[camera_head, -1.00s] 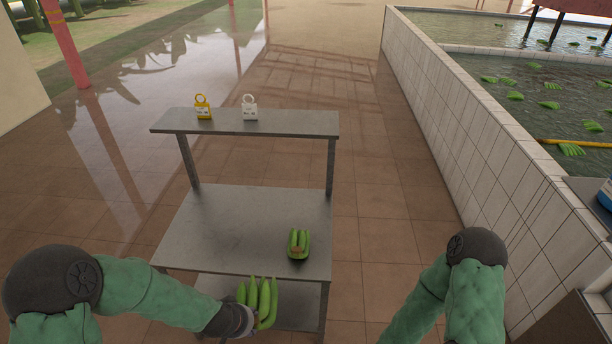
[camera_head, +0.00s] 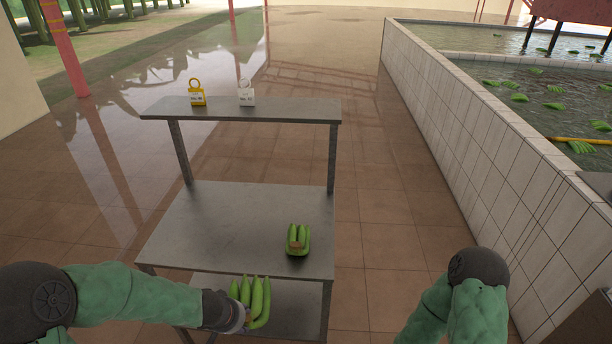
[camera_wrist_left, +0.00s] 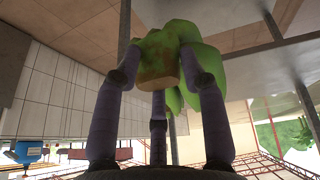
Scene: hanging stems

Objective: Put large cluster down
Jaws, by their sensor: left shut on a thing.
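A large cluster of green bananas (camera_head: 258,297) is held by my left gripper (camera_head: 242,318) in front of the metal stand's near edge, over the lower shelf in the head view. In the left wrist view the fingers (camera_wrist_left: 160,90) close around the cluster's brown cut crown (camera_wrist_left: 158,58). A smaller green cluster (camera_head: 298,240) lies on the stand's middle shelf (camera_head: 215,225), toward its right edge. My right arm shows at the lower right of the head view, but its gripper is out of the frame.
A yellow scale (camera_head: 197,97) and a white scale (camera_head: 246,97) stand on the raised top shelf (camera_head: 290,110). A lower shelf (camera_head: 295,305) shows beneath. The middle shelf's left and centre are bare. A tiled water tank (camera_head: 470,130) with floating bananas runs along the right.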

